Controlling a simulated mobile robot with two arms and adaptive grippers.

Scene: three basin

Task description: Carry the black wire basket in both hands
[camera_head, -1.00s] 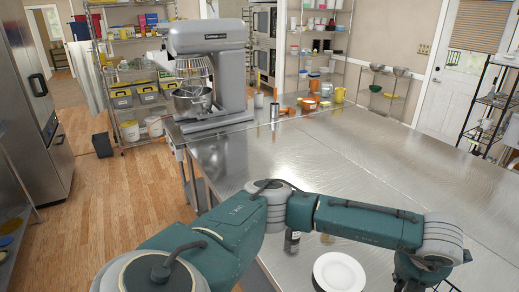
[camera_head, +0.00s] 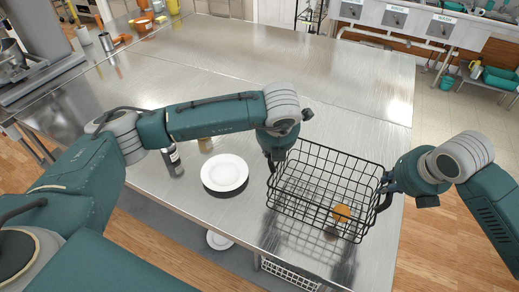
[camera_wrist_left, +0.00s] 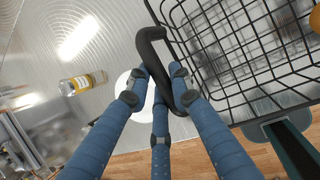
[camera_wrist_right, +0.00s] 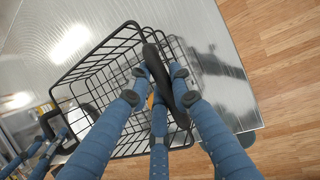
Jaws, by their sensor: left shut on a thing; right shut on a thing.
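The black wire basket (camera_head: 302,210) is at the near right part of the steel table in the head view, with an orange round item (camera_head: 342,212) showing through its mesh. My left gripper (camera_head: 272,163) is shut on the basket's left handle, and the left wrist view shows its fingers around the dark handle (camera_wrist_left: 160,70). My right gripper (camera_head: 385,194) is shut on the right handle, which also shows in the right wrist view (camera_wrist_right: 165,80). The basket looks about level. I cannot tell whether its bottom touches the table.
The table's near right corner is by the basket. The table's far middle is clear. Sinks (camera_head: 395,18) line the back wall.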

